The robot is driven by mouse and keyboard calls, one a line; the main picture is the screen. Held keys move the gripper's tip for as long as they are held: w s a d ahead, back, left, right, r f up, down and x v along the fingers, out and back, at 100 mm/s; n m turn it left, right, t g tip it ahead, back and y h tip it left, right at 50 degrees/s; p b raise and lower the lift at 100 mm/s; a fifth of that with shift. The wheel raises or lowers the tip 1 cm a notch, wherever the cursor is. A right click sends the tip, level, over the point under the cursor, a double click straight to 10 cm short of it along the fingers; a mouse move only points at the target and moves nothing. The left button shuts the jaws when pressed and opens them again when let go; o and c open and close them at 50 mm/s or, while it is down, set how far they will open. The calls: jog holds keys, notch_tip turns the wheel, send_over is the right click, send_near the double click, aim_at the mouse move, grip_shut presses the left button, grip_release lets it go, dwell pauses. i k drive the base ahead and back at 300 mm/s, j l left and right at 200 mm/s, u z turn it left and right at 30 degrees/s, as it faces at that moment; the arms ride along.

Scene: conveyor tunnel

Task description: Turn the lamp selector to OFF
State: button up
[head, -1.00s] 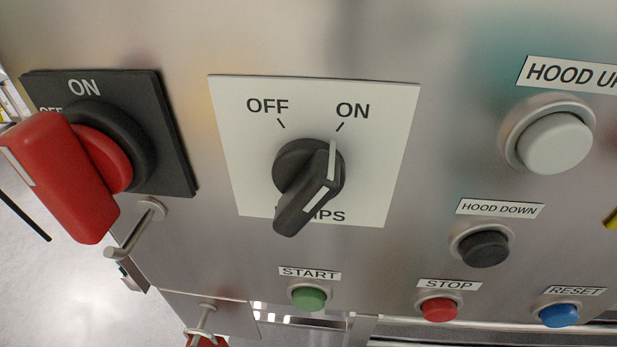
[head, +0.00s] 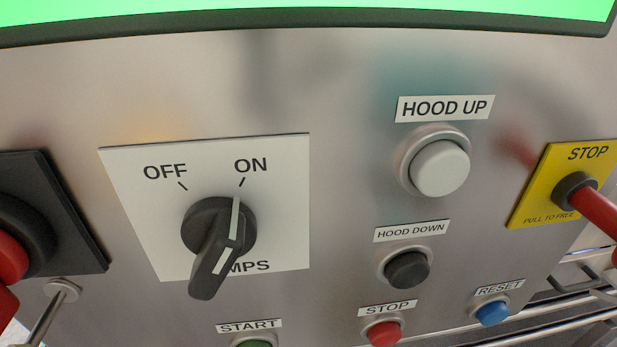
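The lamp selector (head: 218,245) is a black rotary knob with a white pointer line, left of centre in the head view. It sits on a white plate (head: 135,185) marked OFF at upper left and ON at upper right. The lower label is partly hidden by the knob; only "MPS" shows. The white line points up toward the ON mark. My gripper is not in view, and nothing touches the knob.
Right of the selector are a white HOOD UP button (head: 440,168), a black HOOD DOWN button (head: 407,270) and a yellow STOP plate (head: 537,190) with a red knob. A black plate (head: 50,200) with a red handle (head: 8,262) is at left. Green START (head: 255,343), red STOP (head: 384,333) and blue RESET (head: 492,312) lie below.

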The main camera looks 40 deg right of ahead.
aim_at(220, 230)
jog(key=k+l+u, duration=0.65)
jog(key=l+u, duration=0.15)
